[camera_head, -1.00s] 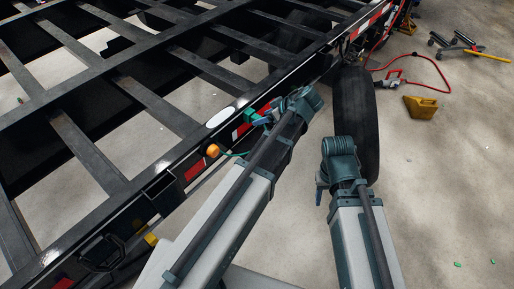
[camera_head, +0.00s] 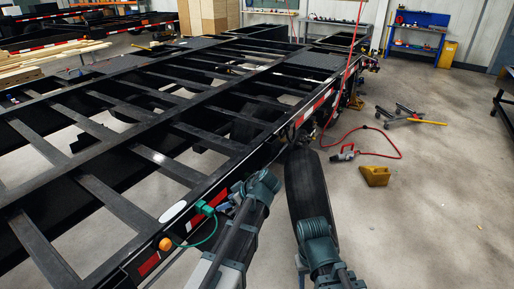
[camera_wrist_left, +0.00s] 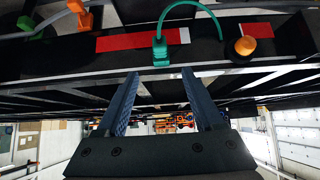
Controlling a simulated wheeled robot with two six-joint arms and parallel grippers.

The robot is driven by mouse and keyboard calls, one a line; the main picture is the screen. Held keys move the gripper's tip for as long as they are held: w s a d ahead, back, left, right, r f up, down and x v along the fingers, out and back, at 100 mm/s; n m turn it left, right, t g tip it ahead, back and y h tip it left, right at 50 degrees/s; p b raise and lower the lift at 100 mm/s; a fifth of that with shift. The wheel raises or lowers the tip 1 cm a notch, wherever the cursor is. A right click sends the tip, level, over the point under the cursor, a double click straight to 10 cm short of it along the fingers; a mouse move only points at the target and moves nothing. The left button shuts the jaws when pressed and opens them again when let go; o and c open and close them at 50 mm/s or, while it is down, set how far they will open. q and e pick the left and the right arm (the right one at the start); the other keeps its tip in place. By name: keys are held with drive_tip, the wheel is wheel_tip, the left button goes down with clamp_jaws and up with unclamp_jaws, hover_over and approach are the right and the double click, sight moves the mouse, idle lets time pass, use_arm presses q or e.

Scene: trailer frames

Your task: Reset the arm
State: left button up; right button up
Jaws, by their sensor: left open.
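My left arm comes up along the side rail of the black trailer frame (camera_head: 110,170). My left gripper (camera_head: 226,204) is by the rail, close to a green plug (camera_head: 204,208) with a green cable. In the left wrist view, the left gripper (camera_wrist_left: 160,76) has its two fingers apart with nothing between them. The green plug (camera_wrist_left: 160,50) sits just beyond the fingertips on the rail, its cable looping toward an orange lamp (camera_wrist_left: 245,46). My right gripper (camera_head: 301,266) is small and partly hidden beside its arm, in front of the tyre; its jaws are unclear.
A black tyre (camera_head: 306,185) stands right of the rail. A yellow wheel chock (camera_head: 375,175), a red cable (camera_head: 372,128) and a wheeled stand (camera_head: 405,114) are on the floor. A blue workbench (camera_head: 418,32) stands at the back. The floor at right is mostly clear.

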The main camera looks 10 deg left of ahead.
use_arm(q)
drive_tip(key=s+d+f+m+g+h, duration=0.1)
drive_tip(key=s+d+f+m+h, duration=0.2)
drive_tip(key=s+d+m, duration=0.5)
drive_tip(key=s+d+f+m+g+h, duration=0.2)
drive_tip(key=s+d+f+m+h, duration=0.1)
drive_tip(key=s+d+m, duration=0.6)
drive_tip(key=s+d+h, duration=0.1)
drive_tip(key=s, duration=0.2)
drive_tip(key=shift+s+m, duration=0.3)
